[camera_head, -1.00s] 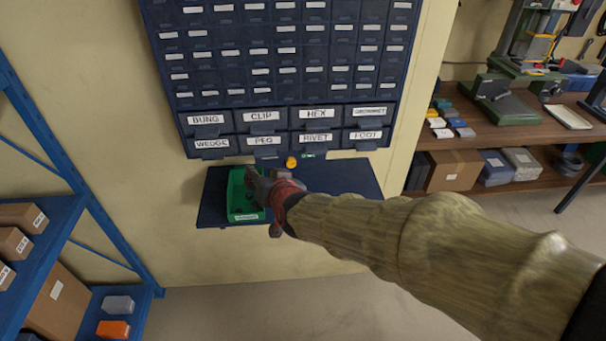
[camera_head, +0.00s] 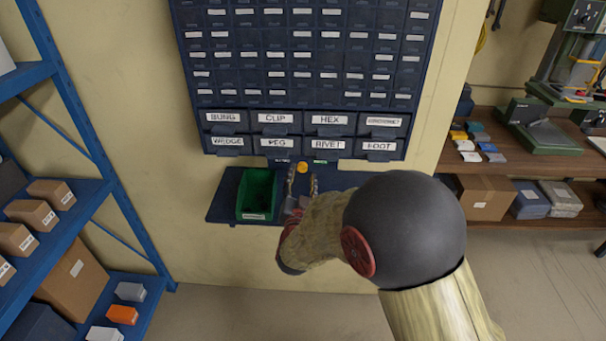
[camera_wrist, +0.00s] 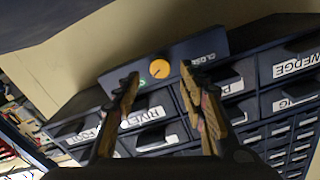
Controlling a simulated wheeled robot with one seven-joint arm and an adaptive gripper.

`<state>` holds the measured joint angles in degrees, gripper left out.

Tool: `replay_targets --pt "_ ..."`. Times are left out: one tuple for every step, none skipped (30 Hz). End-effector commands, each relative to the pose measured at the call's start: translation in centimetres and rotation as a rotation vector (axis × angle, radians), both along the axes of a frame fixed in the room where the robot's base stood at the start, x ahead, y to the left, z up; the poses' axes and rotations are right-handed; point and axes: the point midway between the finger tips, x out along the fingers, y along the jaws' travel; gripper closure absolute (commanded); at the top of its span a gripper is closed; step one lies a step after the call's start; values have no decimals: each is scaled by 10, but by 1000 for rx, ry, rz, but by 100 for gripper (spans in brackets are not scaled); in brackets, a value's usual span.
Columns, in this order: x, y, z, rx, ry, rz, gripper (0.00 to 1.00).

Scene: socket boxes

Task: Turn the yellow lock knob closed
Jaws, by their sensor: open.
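The yellow lock knob (camera_head: 302,167) sits under the bottom row of the drawer cabinet, just above the shelf. In the wrist view the yellow knob (camera_wrist: 159,68) is on a dark plate with a "CLOSE" label (camera_wrist: 204,59) on one side and a small green mark on the other. A pale line shows on the knob's face. My gripper (camera_head: 301,182) is open and empty, just below the knob in the head view. In the wrist view its two fingers (camera_wrist: 158,88) stand to either side of the knob, apart from it.
A green bin (camera_head: 257,194) stands on the dark shelf (camera_head: 222,199), left of my gripper. Labelled drawers (camera_head: 275,118) fill the cabinet above. A blue rack (camera_head: 95,215) with boxes stands at left, a workbench (camera_head: 510,170) at right.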

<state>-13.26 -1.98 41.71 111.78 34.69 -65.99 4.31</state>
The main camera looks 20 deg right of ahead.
Motion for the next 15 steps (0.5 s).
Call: replay_targets --pt "7 -3 -2 -1 1 -1 58" --pt "11 -5 -2 -1 0 -1 58" --pt "16 -6 -1 0 -1 -1 58" --pt "19 -7 -1 0 0 -1 58" --pt "21 -7 -2 0 1 -1 58" --pt "24 -8 -1 0 1 -1 58" --pt "26 -9 -1 0 1 0 58" --pt "28 -9 0 0 0 0 58" --pt "29 -10 0 0 0 0 58" --pt "30 -10 0 0 0 1 58" --pt "31 -10 0 0 0 1 58" --pt "31 -10 0 -1 0 1 58" --pt "31 -10 0 -1 0 1 58" --pt "31 -10 0 -1 0 1 58" --pt "31 -10 0 -1 0 1 58"
